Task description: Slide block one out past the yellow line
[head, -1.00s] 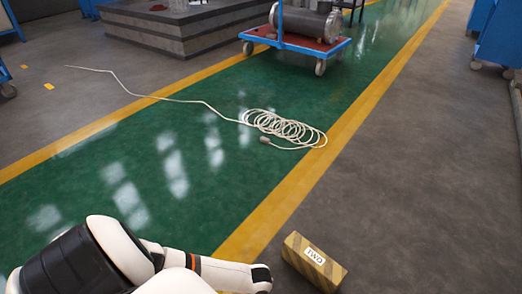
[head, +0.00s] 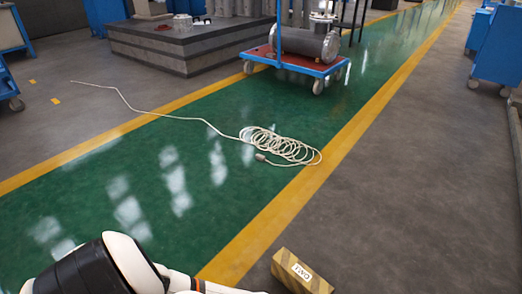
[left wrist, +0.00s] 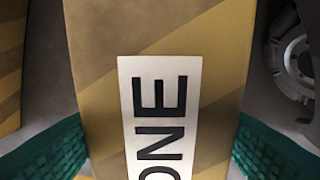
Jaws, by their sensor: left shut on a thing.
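Block one (left wrist: 95,45), a tan block with darker diagonal stripes and a white "ONE" label, fills the middle of the left wrist view. My left gripper (left wrist: 160,150) is shut on it, with a green ribbed pad at each side. In the head view my left arm runs along the bottom edge, and its gripper and block one are out of the picture. A yellow line (head: 343,140) runs along the right side of the green lane. A similar striped block labelled "TWO" (head: 290,277) lies on the grey floor just right of this line. My right gripper is in neither view.
A coiled cream cable (head: 280,146) lies on the green lane (head: 150,165) and reaches the right line. A blue cart (head: 295,66) with a metal cylinder stands farther back. A second yellow line (head: 70,152) edges the lane's left side.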

